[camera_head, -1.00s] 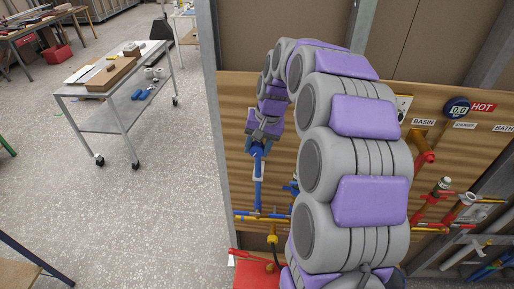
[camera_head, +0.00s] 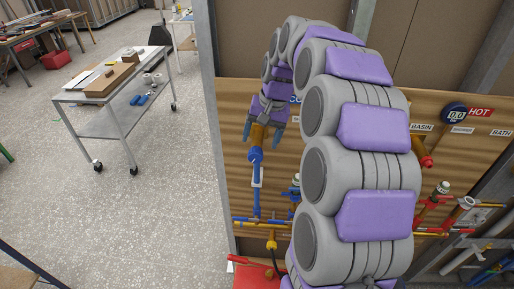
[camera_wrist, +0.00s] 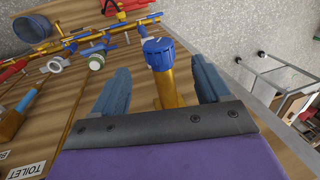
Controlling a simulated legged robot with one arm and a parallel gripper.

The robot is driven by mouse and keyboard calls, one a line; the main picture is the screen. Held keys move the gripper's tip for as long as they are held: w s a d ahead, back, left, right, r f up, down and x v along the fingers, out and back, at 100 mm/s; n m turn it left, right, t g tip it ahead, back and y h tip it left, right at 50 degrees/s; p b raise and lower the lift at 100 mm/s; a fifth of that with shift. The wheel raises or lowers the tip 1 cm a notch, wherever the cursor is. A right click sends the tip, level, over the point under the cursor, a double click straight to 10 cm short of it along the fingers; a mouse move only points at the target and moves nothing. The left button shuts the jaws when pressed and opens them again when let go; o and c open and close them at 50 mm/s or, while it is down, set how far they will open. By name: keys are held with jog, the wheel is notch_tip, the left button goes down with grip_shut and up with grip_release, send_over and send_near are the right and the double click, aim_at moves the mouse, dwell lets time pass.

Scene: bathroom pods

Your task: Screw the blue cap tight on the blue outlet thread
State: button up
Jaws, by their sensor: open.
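In the wrist view, the blue cap (camera_wrist: 157,50) is a ridged blue piece at the far end of a brass tube (camera_wrist: 168,88). The seam between cap and thread is hidden, so I cannot tell how tightly it sits. My gripper (camera_wrist: 160,66) is open, with one blue-grey finger on each side of the tube and gaps between. In the head view, my gripper (camera_head: 264,132) points down in front of the wooden panel. The brass tube (camera_head: 259,136) shows between its fingers, and a blue piece (camera_head: 256,156) is just below. A blue pipe (camera_head: 257,203) runs down from there.
Horizontal pipework with red, blue and brass fittings (camera_head: 262,223) crosses the wooden panel (camera_head: 233,170) below. More red and brass fittings (camera_head: 440,190) stand at the right. A metal trolley (camera_head: 115,97) stands on the open floor at the left.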

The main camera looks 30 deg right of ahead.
jog(key=v, duration=1.1)
jog(key=s+a+f+n+g+b, duration=0.2)
jog(key=s+a+f+n+b, duration=0.25)
jog(key=s+a+f, duration=0.9)
jog(key=s+a+f+n+h+b, duration=0.1)
jog(key=s+a+f+b, duration=0.1)
jog(key=s+f, duration=0.4)
jog(key=s+a+f+n+g+h+b, duration=0.1)
jog(key=s+a+f, duration=0.1)
jog(key=s+f, duration=0.5)
jog(key=s, duration=0.4)
jog(key=shift+s+a+b, duration=0.2)
jog(key=shift+a+b, duration=0.1)
jog(key=shift+b, duration=0.05)
